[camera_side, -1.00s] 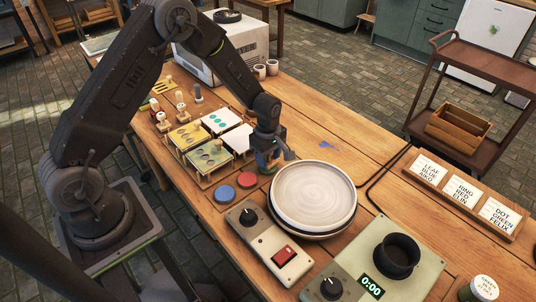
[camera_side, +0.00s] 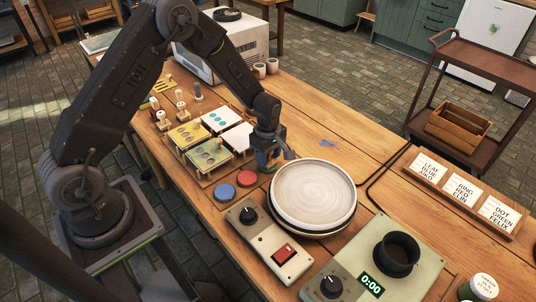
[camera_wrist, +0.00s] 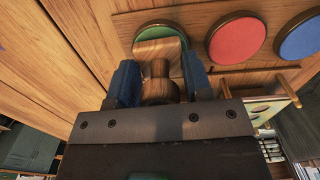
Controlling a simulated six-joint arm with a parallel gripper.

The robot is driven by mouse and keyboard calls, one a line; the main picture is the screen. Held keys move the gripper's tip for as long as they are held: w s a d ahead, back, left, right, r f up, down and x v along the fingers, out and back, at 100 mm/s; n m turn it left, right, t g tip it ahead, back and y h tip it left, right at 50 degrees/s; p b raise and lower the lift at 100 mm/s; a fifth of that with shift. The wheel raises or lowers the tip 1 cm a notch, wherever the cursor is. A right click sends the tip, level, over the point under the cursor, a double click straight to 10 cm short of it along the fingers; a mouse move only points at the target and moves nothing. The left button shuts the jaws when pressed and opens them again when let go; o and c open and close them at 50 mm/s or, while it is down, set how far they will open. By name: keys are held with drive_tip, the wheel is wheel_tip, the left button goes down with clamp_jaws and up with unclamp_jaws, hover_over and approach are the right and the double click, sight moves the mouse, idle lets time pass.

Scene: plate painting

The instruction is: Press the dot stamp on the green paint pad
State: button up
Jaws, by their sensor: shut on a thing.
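My gripper (camera_wrist: 160,77), with blue fingers, is shut on the handle of a wooden stamp (camera_wrist: 157,51). The stamp's block lies over the near part of the green paint pad (camera_wrist: 150,29) in the wrist view. I cannot tell whether the stamp's face touches the pad. The stamp's printing face is hidden, so its pattern does not show. In the side view my gripper (camera_side: 268,158) is low over the table, just left of the white plate, and it hides the green pad.
The red pad (camera_side: 247,179) and blue pad (camera_side: 225,193) lie in a row beside the green one. A white plate (camera_side: 313,190) stands close to the right. Racks with patterned cards (camera_side: 187,135) stand behind to the left. Bare table (camera_side: 320,115) lies beyond the plate.

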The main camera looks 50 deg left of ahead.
idle(0.3)
drive_tip(key=shift+r, duration=3.5)
